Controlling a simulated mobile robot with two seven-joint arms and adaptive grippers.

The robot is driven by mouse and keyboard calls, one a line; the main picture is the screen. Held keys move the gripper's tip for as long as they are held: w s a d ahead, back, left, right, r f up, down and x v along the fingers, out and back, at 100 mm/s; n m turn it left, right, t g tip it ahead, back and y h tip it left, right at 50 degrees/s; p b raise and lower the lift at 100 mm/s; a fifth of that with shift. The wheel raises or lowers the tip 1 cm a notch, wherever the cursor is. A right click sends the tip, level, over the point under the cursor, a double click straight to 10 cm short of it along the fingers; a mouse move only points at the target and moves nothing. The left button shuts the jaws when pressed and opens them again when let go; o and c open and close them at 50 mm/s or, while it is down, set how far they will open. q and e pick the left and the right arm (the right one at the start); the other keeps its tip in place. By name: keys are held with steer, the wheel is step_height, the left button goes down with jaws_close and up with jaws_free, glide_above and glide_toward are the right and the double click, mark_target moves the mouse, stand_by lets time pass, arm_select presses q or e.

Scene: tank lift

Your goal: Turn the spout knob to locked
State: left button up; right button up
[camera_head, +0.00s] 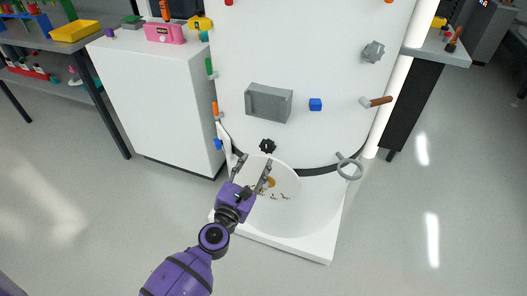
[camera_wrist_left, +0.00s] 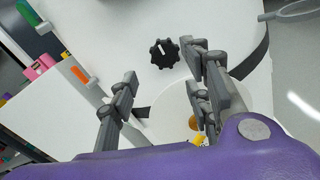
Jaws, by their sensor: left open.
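I see no readable locked label. My left gripper (camera_head: 254,167) is open and empty, just below and in front of the knob. In the left wrist view the knob shows beyond the gap between the fingers (camera_wrist_left: 166,62), apart from them. My right gripper is not in view.
The white basin (camera_head: 313,205) lies below. A white cabinet (camera_head: 155,100) stands left. Floor in front is clear.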

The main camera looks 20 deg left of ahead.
mark_target(264, 148)
arm_select(q)
steer(key=w, duration=0.7)
steer(key=shift+w+d, duration=0.2)
steer(key=shift+w, duration=0.2)
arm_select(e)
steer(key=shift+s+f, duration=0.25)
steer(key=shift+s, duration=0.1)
arm_select(q)
steer(key=c, duration=1)
steer(key=shift+c, duration=0.2)
